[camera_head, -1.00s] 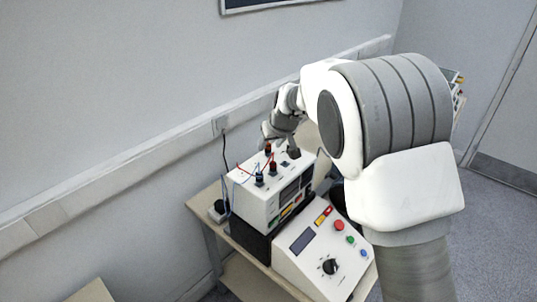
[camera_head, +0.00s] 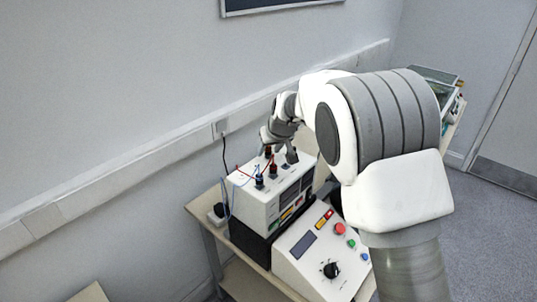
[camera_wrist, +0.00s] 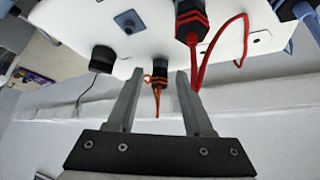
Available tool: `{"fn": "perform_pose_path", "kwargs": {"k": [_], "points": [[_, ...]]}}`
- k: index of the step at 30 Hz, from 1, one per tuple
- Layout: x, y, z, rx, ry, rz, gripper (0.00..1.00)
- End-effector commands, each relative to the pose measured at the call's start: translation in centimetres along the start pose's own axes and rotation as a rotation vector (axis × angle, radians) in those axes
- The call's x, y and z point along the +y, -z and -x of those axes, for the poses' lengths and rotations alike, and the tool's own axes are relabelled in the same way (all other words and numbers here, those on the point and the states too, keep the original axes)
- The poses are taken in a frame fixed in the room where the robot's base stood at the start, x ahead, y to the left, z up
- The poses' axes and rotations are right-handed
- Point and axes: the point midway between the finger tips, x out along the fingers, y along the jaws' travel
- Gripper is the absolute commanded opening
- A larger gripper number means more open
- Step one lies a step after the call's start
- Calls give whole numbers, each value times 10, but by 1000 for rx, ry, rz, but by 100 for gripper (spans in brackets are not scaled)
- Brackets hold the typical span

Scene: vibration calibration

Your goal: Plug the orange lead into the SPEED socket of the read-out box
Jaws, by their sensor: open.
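The read-out box (camera_head: 252,197) is white and stands on a small table; its top carries several plugs and leads. I cannot read a SPEED label. My gripper (camera_head: 278,152) is at the far part of the box top, fingers pointing down. In the wrist view my gripper (camera_wrist: 156,80) is open, and the thin orange lead (camera_wrist: 157,105) with its black, orange-banded plug (camera_wrist: 157,81) shows between the fingers, apparently not clamped. A bare blue-grey socket (camera_wrist: 128,21) lies on the box face to the left. A red-banded black plug (camera_wrist: 190,20) with a red lead is nearby.
A sloped control console (camera_head: 318,252) with buttons and a knob stands in front of the box. A black adapter (camera_head: 218,212) lies at the table's left. A black fitting with a cable (camera_wrist: 103,59) is near my left finger. The wall (camera_head: 110,110) runs close behind.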

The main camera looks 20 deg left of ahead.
Motion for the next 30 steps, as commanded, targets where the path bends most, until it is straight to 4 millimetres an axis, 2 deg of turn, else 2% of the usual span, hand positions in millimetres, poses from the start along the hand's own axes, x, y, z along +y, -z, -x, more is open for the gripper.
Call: {"fn": "perform_pose_path", "kwargs": {"k": [1,9,10,30], "points": [[0,0,0,0,0,0,51],[0,0,0,0,0,0,3],[0,0,0,0,0,1,0],[0,3,5,0,0,1,0]]}}
